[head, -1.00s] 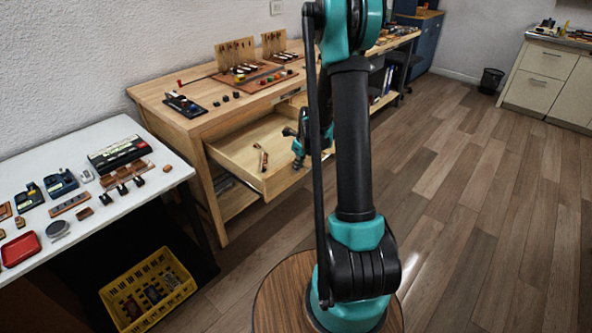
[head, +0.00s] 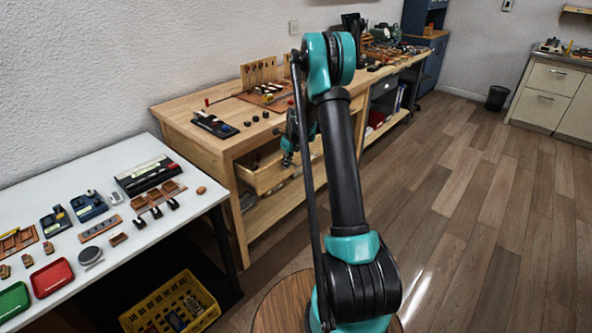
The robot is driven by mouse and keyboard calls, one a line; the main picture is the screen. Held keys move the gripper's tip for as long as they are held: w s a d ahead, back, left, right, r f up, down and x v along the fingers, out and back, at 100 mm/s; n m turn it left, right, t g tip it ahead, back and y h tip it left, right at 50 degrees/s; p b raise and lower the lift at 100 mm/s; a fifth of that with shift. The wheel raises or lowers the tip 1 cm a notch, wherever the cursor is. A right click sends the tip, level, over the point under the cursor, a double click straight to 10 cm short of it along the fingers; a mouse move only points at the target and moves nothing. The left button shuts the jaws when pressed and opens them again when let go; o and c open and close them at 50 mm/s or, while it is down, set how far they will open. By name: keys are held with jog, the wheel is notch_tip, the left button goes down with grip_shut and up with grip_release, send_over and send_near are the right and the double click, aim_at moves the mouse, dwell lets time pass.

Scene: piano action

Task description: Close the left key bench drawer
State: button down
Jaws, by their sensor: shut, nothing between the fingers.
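The left key bench drawer (head: 277,178) is a light wooden drawer under the left part of the wooden bench (head: 178,111). It stands partly out, and a strip of its inside shows behind its front. My gripper (head: 287,161) is at the drawer's front, shut with nothing held. My own arm covers the right part of the drawer front. I cannot tell whether the fingers touch the wood.
A white table (head: 98,198) with trays and small parts stands at the left front. A yellow crate (head: 172,304) is on the floor below it. Tools and a black device (head: 214,125) lie on the bench top. The wooden floor at the right is clear.

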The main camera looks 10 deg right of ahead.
jog(key=shift+w+a, duration=0.75)
jog(key=shift+w, duration=0.3)
jog(key=shift+w+a, duration=0.75)
jog(key=shift+w, duration=0.3)
